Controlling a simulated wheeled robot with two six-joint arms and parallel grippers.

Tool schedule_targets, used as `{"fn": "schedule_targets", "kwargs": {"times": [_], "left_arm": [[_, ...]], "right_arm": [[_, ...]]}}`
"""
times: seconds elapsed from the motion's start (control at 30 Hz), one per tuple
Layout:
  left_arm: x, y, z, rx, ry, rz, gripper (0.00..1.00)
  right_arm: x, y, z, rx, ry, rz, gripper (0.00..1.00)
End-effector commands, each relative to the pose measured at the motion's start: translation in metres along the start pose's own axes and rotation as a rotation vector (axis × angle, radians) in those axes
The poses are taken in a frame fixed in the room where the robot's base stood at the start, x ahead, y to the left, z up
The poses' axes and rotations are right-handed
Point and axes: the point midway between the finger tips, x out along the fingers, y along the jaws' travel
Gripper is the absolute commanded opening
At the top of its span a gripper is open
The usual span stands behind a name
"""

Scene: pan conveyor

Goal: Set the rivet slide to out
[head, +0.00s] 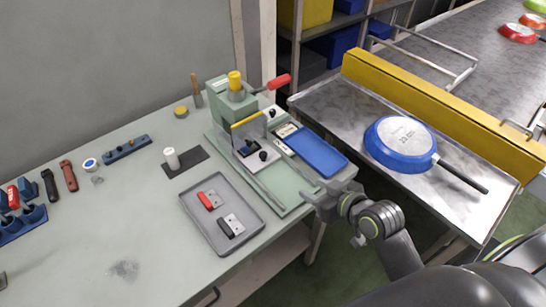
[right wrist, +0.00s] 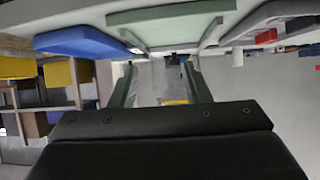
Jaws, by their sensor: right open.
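The green rivet press (head: 236,105) stands on the bench, with a yellow cap on top and a red-handled lever (head: 278,82). Its slide (head: 254,159), a small metal carriage with a black knob (head: 263,155), sits at the back of the rails, close under the press head. The front part of the rails (head: 268,192) is bare. My right gripper (head: 325,197) is at the front right corner of the green base, apart from the knob. In the right wrist view its two fingers (right wrist: 160,88) are spread with nothing between them, and the base's edge (right wrist: 165,22) lies beyond.
A blue tray (head: 318,157) lies right of the rails. A grey tray (head: 246,236) with red and black handles lies in front left of the press. A blue pan (head: 388,143) lies upside down on the metal conveyor table at right. The bench's front left is mostly clear.

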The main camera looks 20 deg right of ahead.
Motion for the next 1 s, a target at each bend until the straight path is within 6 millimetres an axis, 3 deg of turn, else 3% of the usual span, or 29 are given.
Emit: {"fn": "schedule_targets", "kwargs": {"times": [0.1,0.33,1.0], "left_arm": [[0.003,0.000,0.006,-0.001,-0.008,0.000,0.00],[0.001,0.000,0.008,-0.001,-0.012,0.000,0.00],[-0.007,-0.001,0.004,-0.001,-0.008,0.000,0.00]], "right_arm": [[-0.009,-0.011,-0.035,-0.038,0.101,-0.045,0.43],[0.000,-0.015,-0.049,-0.045,0.136,-0.062,0.43],[0.116,-0.023,-0.063,-0.045,0.131,-0.061,0.43]]}}
